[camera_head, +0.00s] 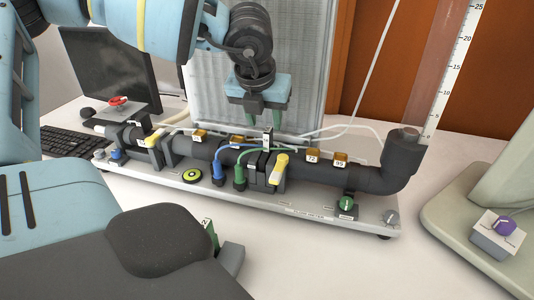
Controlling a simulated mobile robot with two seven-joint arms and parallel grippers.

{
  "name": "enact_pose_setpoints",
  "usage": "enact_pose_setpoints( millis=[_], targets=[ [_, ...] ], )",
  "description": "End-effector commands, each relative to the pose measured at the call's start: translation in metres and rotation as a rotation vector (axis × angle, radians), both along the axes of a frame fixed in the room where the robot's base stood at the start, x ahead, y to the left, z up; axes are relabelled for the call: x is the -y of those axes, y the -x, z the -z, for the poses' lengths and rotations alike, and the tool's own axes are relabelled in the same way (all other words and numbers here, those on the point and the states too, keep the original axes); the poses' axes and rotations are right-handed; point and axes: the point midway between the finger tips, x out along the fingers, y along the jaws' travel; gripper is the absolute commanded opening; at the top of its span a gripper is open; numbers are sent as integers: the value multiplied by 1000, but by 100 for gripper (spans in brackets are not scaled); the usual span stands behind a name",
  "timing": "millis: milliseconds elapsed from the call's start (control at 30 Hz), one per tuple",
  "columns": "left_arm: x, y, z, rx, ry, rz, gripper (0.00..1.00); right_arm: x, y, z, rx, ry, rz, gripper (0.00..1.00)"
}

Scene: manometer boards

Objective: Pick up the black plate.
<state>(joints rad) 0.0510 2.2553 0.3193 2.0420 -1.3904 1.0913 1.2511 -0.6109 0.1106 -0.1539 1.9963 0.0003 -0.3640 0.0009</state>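My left gripper (266,118) points down over the middle of the dark pipe (325,176). Its two green fingers are apart with nothing clearly between them. Just below the fingertips a small grey upright tab (267,139) stands at the dark flanges (261,168) beside a yellow handle (279,168). The tab may belong to the black plate; the flanges hide the rest, and I cannot be sure. In the foreground, the dark arm cover hides most of my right gripper; only a green and grey part (211,236) shows at its edge.
Blue and green hoses (239,176) run close to the flanges. A yellow-green disc (192,177) lies on the white base (170,185). A clear tube (437,65) rises at the pipe's right end. A keyboard (70,142) and monitor stand left.

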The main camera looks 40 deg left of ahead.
Motion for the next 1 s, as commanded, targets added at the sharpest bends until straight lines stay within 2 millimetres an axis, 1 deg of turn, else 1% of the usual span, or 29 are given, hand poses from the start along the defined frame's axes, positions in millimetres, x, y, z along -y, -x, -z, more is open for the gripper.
enact_pose_setpoints(
  millis=[167,233,467,633,767,967,1000],
  targets=[
    [-1,-1,3,0,0,-1,40,0,-3,-1,6,0,0,40],
    [-1,-1,7,0,0,-1,40,0,-6,-4,12,0,0,40],
    [-2,-6,31,-1,0,0,40,1,-15,-14,36,1,0,40],
    [-5,-12,48,0,0,-1,40,1,-16,-14,38,1,-1,40],
    [-6,-14,51,2,-1,-1,40,1,-15,-13,36,2,0,40],
    [-6,-14,52,2,-1,-1,40,1,-13,-13,32,2,-2,40],
    [-6,-14,52,2,-1,-1,35,1,-13,-13,31,2,-1,40]
  ],
)
